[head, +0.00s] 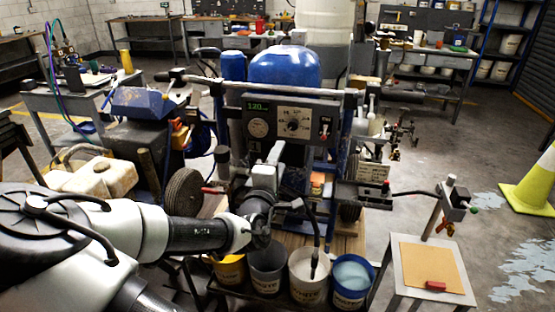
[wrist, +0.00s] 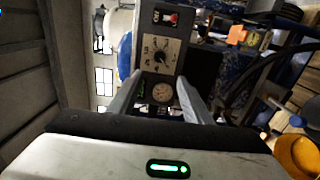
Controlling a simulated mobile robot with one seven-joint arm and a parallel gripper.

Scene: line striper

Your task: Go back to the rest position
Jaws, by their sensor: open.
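My gripper (wrist: 160,97) is open, with its two fingers apart and nothing between them. The fingers are hard to make out there. The panel has a green display reading 120 (head: 257,106).
Several buckets, one of them blue-rimmed (head: 352,278), stand below my wrist. A small stand with a tan board (head: 432,268) and red block (head: 435,286) is at right. A white jug (head: 95,178) is close to my arm. Open floor lies at right, near a yellow cone (head: 533,185).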

